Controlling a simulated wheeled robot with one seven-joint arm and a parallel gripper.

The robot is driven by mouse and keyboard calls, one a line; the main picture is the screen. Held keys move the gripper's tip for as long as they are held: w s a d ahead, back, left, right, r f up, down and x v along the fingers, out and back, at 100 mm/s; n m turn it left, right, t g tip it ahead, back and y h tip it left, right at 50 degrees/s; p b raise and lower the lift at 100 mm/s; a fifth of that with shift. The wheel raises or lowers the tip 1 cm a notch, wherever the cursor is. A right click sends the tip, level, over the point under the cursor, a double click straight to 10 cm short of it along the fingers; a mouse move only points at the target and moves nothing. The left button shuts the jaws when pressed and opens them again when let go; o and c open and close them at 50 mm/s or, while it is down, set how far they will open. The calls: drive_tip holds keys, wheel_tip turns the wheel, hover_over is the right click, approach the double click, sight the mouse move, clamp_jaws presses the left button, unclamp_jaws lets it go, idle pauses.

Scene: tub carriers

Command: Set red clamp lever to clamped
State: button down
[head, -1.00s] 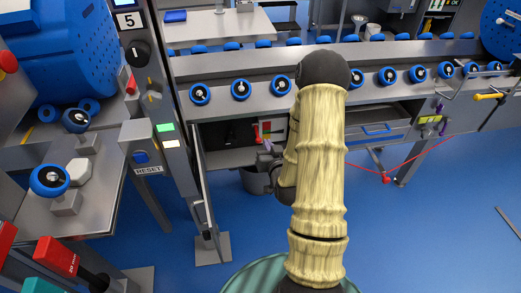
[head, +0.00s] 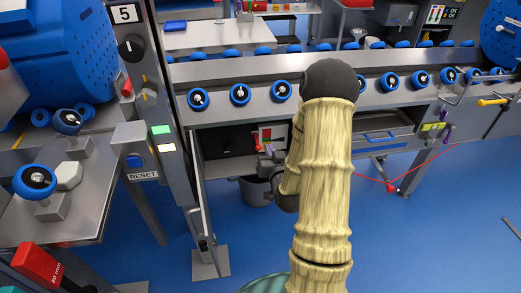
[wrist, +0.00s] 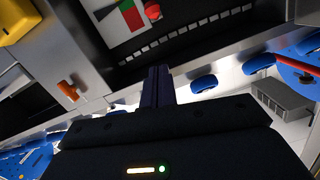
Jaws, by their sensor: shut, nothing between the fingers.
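A small red lever (head: 257,143) shows inside the dark opening under the roller conveyor in the head view. A red knob (wrist: 152,10), which looks like the same lever's end, is at the top of the wrist view beside a panel with red and green patches. My gripper (head: 269,149) is just right of the red lever in the head view, partly hidden by my arm. In the wrist view my gripper (wrist: 157,83) has its dark fingers together, empty, and apart from the red knob. I cannot tell the lever's setting.
The conveyor (head: 220,112) with blue-rimmed rollers runs above the opening. An open door (head: 202,215) stands at its left, and a grey bin (head: 257,190) is below. A red cord (head: 390,187) hangs at right. An orange-red lever (wrist: 68,90) shows in the wrist view.

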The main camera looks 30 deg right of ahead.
sight(257, 140)
drive_tip(key=shift+w+f+b, duration=0.2)
drive_tip(key=shift+w+b, duration=0.2)
drive_tip(key=shift+b, duration=0.85)
drive_tip(key=shift+w+b, duration=0.1)
drive_tip(key=shift+b, duration=0.3)
drive_tip(key=w+f+b, duration=0.1)
drive_tip(key=w, duration=0.1)
drive_tip(key=w+f+b, duration=0.1)
drive_tip(key=w+f, duration=0.1)
drive_tip(key=w, duration=0.1)
drive_tip(key=w+d+f+b, duration=0.1)
drive_tip(key=w, duration=0.2)
drive_tip(key=shift+d+f, duration=0.1)
drive_tip(key=shift+f, duration=0.15)
drive_tip(key=shift+f+b, duration=0.1)
drive_tip(key=shift+b, duration=0.2)
